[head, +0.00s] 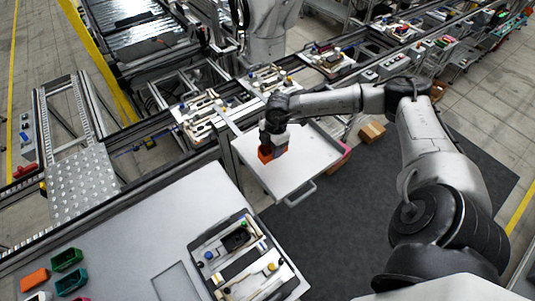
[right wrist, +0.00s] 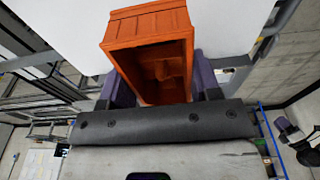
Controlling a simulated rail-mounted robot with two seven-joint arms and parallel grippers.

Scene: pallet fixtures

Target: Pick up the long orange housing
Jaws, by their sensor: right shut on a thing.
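The orange housing (head: 265,155) is a hollow, box-like part, seen at the white tray table in the head view. In the right wrist view the orange housing (right wrist: 150,45) fills the upper middle, its open cavity towards the camera. My right gripper (head: 270,149) points down and is shut on the housing. In the right wrist view its purple fingers (right wrist: 160,84) sit on either side of the housing. I cannot tell whether the housing touches the white surface. My left gripper is not in view.
The white tray table (head: 301,160) has free room around the housing. A pallet fixture (head: 245,258) with parts lies on the near bench (head: 165,225). Green (head: 67,259) and orange (head: 34,280) bins stand at lower left. More fixtures (head: 200,115) line the conveyor. A cardboard box (head: 372,131) is on the floor.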

